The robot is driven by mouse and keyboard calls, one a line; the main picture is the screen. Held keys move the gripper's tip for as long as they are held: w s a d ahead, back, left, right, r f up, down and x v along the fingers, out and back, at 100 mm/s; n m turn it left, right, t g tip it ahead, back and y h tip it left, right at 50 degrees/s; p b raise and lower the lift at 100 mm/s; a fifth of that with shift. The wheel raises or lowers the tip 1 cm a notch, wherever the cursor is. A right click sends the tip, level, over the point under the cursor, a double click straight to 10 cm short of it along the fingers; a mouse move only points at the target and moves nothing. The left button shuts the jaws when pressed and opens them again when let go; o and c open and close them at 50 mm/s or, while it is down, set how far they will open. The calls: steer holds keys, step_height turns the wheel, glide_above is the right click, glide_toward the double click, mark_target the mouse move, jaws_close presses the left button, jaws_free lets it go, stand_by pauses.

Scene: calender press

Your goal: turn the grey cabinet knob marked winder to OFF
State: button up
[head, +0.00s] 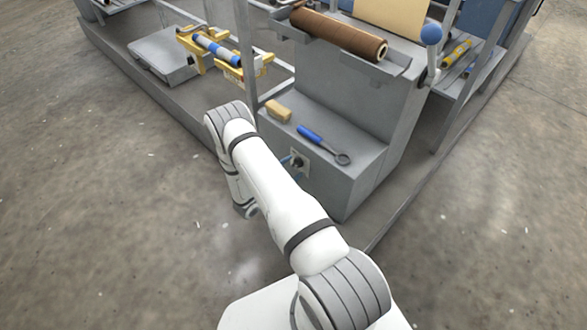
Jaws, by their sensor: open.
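The grey cabinet (345,185) stands in the middle of the head view. A small light plate with a dark-centred knob (299,160) is on its front face. The knob's marking and setting are too small to read. My gripper (293,168) is mostly hidden behind my white arm. Only small blue tips show, close to the knob at its left and below. The gripper is open. I cannot tell whether the tips touch the knob or stand around it.
On the cabinet top lie a tan block (278,110) and a blue-handled wrench (322,143). A brown roll (338,34) rests above. A blue-knobbed lever (431,36) stands at right. A grey post (246,60) rises at left. The floor in front is clear.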

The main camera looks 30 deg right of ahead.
steer(key=shift+w+d, duration=0.2)
steer(key=shift+d, duration=0.4)
steer(key=c, duration=1)
